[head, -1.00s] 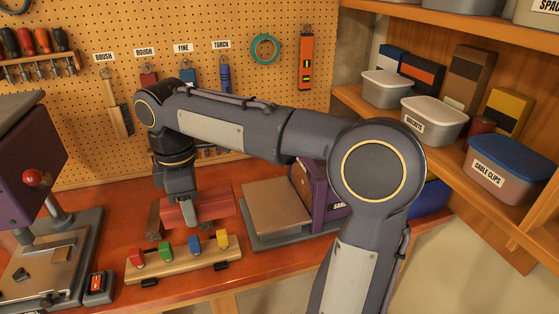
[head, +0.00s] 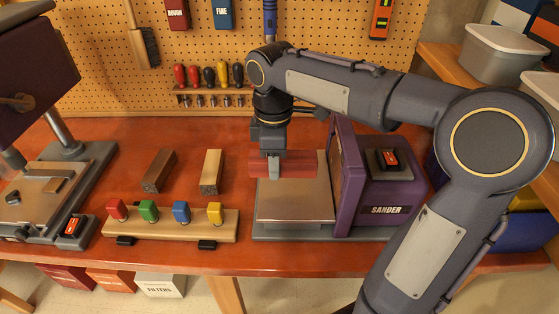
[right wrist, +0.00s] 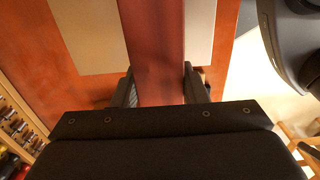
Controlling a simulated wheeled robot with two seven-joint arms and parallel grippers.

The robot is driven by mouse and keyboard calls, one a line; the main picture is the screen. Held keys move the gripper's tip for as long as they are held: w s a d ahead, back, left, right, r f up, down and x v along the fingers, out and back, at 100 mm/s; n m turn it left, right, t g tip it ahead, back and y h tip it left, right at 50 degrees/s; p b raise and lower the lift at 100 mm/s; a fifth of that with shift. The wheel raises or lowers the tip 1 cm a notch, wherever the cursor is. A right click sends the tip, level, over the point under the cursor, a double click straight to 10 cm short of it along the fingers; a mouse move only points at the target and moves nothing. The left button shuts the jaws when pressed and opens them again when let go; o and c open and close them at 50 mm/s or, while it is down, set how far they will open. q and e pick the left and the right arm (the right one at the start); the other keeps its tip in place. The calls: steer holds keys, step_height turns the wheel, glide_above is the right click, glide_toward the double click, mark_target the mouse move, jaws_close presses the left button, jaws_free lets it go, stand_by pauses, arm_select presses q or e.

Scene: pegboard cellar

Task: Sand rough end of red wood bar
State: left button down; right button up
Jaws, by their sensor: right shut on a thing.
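My right gripper (head: 273,168) is shut on the red wood bar (head: 302,164) and holds it level above the metal table (head: 295,205) of the purple sander (head: 385,192). The bar's right end points at the sander's body; I cannot tell whether it touches. In the right wrist view the bar (right wrist: 154,45) runs between the two fingers (right wrist: 163,88), away from the camera. The bar's end faces are not clear, so the rough end cannot be told. A red switch (head: 388,158) sits on the sander. My left gripper is not in view.
Two wood bars, one dark brown (head: 158,171) and one tan (head: 210,172), lie left of the sander. A wooden strip (head: 170,227) with coloured pegs is in front of them. A drill press base (head: 60,190) stands at left. Tools hang on the pegboard (head: 330,60).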

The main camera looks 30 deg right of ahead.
mark_target(294, 192)
steer(key=shift+s+a+f+b, duration=0.1)
steer(key=shift+f+b, duration=0.45)
steer(key=shift+f, duration=0.1)
steer(key=f+b, duration=0.4)
steer(key=shift+s+d+f+b, duration=0.1)
steer(key=shift+d+f+b, duration=0.1)
steer(key=shift+f+b, duration=0.2)
steer(key=shift+s+d, duration=0.15)
steer(key=shift+d, duration=0.15)
steer(key=shift+s+d+f, duration=0.15)
steer(key=shift+s+d, duration=0.05)
steer(key=shift+d, duration=0.1)
steer(key=shift+s+d, duration=0.35)
steer(key=shift+d, duration=0.2)
steer(key=shift+s+d, duration=0.3)
steer(key=shift+d, duration=0.2)
steer(key=shift+s+a+p, duration=0.25)
steer(key=shift+s+p, duration=0.2)
steer(key=shift+s, duration=0.1)
steer(key=shift+w, duration=0.1)
steer(key=shift+w+d+p, duration=0.3)
steer(key=shift+w+p, duration=0.15)
steer(key=shift+p, duration=0.25)
